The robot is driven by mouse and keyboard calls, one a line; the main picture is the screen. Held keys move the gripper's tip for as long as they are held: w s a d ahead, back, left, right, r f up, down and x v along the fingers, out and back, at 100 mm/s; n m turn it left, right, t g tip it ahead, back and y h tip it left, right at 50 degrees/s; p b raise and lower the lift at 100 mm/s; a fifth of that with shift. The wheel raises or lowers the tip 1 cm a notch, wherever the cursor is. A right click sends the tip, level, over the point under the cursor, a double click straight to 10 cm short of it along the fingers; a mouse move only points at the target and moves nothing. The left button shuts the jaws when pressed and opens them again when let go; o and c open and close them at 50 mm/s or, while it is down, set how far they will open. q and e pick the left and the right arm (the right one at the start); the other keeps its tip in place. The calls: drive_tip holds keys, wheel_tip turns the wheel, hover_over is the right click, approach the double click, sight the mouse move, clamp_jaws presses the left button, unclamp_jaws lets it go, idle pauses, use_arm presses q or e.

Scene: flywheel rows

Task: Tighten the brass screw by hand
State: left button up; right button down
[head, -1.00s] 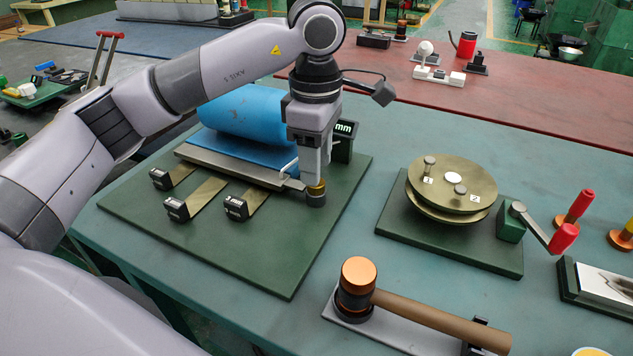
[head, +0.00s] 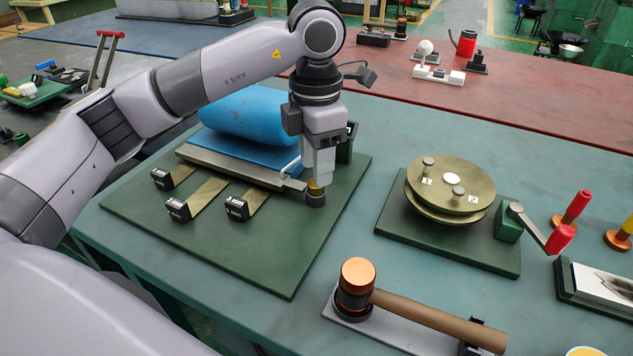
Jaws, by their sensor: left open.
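The brass screw (head: 315,188) shows as a small gold-coloured head on top of a dark round post (head: 316,200). The post stands at the right end of a grey metal bar, on a green base board (head: 270,262). My left gripper (head: 318,181) points straight down right at the screw head. Its fingers are open and partly hide the screw, so I cannot tell whether they touch it. My right gripper is not in view.
A blue roll (head: 240,116) lies behind the bar. Several black-ended brass strips (head: 208,192) lie left of the screw. A brass disc device with a crank (head: 452,184) stands right, and a mallet (head: 430,318) lies in front. Bare table separates them from the board.

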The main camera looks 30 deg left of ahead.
sight(316, 190)
use_arm(q)
drive_tip(key=shift+n, duration=0.3)
drive_tip(key=shift+f, duration=0.15)
drive_tip(key=shift+f+b, duration=1.1)
drive_tip(key=shift+f, duration=0.3)
drive_tip(key=c, duration=0.7)
drive_tip(key=m, duration=0.4)
drive_tip(key=shift+m+b, duration=0.3)
drive_tip(key=shift+m, duration=0.1)
